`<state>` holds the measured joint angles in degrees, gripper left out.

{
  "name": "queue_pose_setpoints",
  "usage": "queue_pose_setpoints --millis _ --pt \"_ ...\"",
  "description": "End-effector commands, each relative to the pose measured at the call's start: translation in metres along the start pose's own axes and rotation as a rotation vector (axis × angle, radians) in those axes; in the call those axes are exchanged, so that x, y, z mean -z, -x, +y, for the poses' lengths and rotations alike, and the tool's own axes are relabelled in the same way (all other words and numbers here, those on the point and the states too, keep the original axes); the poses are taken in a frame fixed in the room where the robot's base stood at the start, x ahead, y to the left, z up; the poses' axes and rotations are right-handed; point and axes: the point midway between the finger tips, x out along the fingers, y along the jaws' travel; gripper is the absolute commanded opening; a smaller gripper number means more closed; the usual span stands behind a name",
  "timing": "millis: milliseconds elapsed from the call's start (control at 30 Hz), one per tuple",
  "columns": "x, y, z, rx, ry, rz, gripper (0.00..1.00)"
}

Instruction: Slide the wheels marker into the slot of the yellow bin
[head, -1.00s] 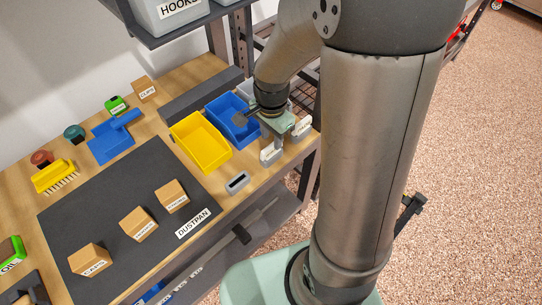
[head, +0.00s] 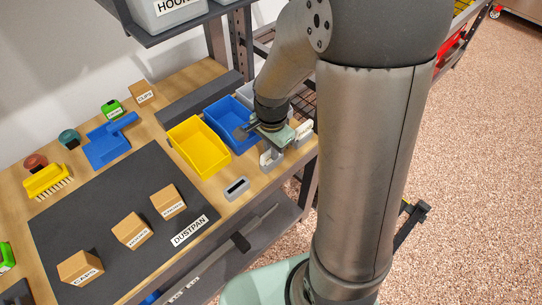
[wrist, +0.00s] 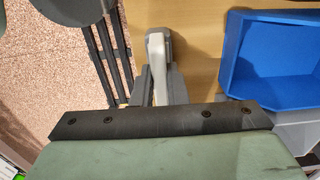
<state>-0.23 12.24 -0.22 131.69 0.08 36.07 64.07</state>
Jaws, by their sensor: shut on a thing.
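The yellow bin (head: 199,147) stands on the bench at the left of the bin row. An empty slot holder (head: 236,188), grey with a dark opening, lies in front of it. My gripper (head: 296,137) is at the right front corner of the bench, shut on a white upright marker (head: 304,130), taken as the wheels marker; its lettering is too small to read. Another white marker (head: 270,158) stands in a grey holder beside the gripper, before the blue bin.
The blue bin (head: 230,125) sits right of the yellow bin; it also shows in the wrist view (wrist: 275,60). A light grey bin (head: 246,92) is partly behind my arm. Labelled boxes (head: 131,231) sit on the dark mat, left of the empty holder. The bench's front edge is close.

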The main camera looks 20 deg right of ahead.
Motion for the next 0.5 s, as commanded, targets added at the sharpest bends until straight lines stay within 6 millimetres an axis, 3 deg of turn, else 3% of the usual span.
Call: queue_pose_setpoints --millis 500 --pt "0.0 0.0081 -0.0001 0.0 0.0 0.0 0.0"
